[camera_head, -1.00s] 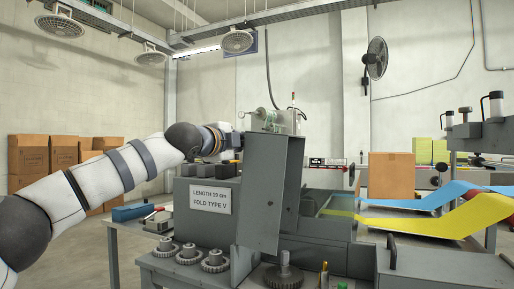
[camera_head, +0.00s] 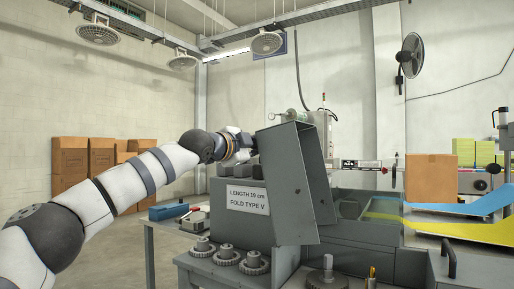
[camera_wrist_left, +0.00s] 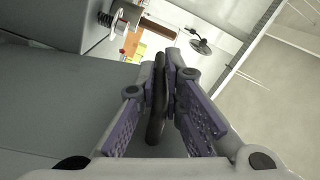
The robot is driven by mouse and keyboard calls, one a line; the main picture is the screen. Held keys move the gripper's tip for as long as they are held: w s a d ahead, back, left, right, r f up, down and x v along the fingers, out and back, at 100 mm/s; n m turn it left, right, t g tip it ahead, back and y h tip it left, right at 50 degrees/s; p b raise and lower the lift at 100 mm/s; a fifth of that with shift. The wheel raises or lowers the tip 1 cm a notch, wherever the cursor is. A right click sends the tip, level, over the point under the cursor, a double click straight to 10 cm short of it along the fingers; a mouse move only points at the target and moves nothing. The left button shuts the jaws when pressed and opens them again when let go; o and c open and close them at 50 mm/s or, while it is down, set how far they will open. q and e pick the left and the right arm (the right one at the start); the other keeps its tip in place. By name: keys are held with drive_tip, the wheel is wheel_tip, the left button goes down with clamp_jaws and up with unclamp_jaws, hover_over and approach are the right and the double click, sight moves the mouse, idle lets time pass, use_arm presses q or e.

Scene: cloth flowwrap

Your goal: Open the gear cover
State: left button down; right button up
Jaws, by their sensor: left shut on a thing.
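The gear cover (camera_head: 288,185) is a grey box-shaped metal lid at the middle of the head view. It stands raised and tilted on the machine, with part of its hollow inner side showing at the right. My left gripper (camera_head: 251,145) is at the cover's upper left edge, and the cover partly hides its fingertips. In the left wrist view my left gripper (camera_wrist_left: 166,95) is shut on a dark bar-like handle (camera_wrist_left: 157,105) beside a grey panel. My right gripper is not in view.
Several loose gears (camera_head: 227,254) lie on the bench left of the cover, and another gear stands on a shaft (camera_head: 327,272) below it. A sign (camera_head: 248,199) is on the machine front. A blue toolbox (camera_head: 168,211) sits at the left. A cardboard box (camera_head: 430,178) stands at the right.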

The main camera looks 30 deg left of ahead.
use_arm(q)
drive_tip(key=shift+s+a+r, duration=0.15)
drive_tip(key=shift+r, duration=0.35)
drive_tip(key=c, duration=1.7)
unclamp_jaws()
drive_tip(key=shift+f, duration=0.35)
drive_tip(key=s, duration=1.1)
drive_tip(key=shift+s+a, duration=0.15)
drive_tip(key=shift+s, duration=0.2)
